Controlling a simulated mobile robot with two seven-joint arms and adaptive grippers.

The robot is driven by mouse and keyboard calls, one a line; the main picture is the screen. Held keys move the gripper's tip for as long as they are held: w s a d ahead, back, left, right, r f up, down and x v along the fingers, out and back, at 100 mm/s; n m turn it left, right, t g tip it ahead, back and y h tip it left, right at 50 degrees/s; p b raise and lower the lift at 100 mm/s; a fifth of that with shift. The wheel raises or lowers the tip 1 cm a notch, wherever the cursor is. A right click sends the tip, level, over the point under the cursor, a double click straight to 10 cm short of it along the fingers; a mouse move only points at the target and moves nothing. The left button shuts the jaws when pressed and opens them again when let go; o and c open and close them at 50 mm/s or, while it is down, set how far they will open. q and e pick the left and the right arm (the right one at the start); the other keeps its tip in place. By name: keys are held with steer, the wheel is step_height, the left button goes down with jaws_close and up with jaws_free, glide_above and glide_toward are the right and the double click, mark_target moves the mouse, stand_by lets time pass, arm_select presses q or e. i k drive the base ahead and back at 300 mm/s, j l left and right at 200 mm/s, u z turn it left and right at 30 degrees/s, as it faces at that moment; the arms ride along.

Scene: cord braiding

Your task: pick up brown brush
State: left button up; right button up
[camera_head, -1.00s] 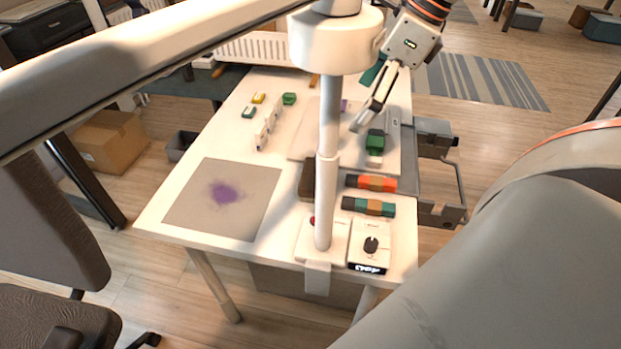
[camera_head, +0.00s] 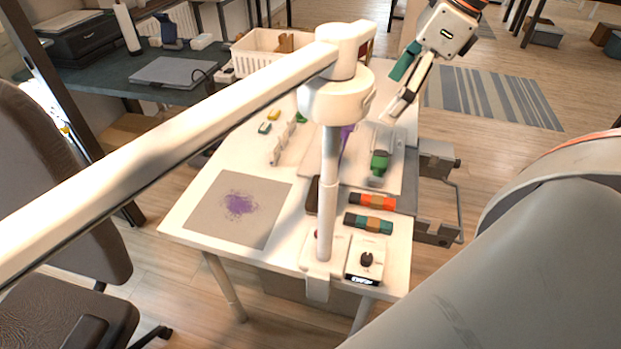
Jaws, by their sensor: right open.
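A dark brown block-like thing (camera_head: 312,194) lies on the white table (camera_head: 190,222), partly hidden behind a white pole; I cannot tell whether it is the brown brush. My right gripper (camera_head: 393,112) is open over the far right part of the table, beyond a green object (camera_head: 379,163). Its fingers point down and left, well apart from the dark brown thing. A teal piece (camera_head: 404,61) shows beside the gripper. My left gripper is out of the picture.
The white pole (camera_head: 328,190) and its long arm (camera_head: 170,150) block much of the view. Orange-banded (camera_head: 372,201) and teal-banded (camera_head: 368,223) blocks lie right of the pole, near a control box (camera_head: 366,260). A grey mat with a purple stain (camera_head: 205,210) lies left. A white basket (camera_head: 248,48) stands behind.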

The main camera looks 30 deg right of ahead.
mark_target(312, 204)
steer(key=k, duration=1)
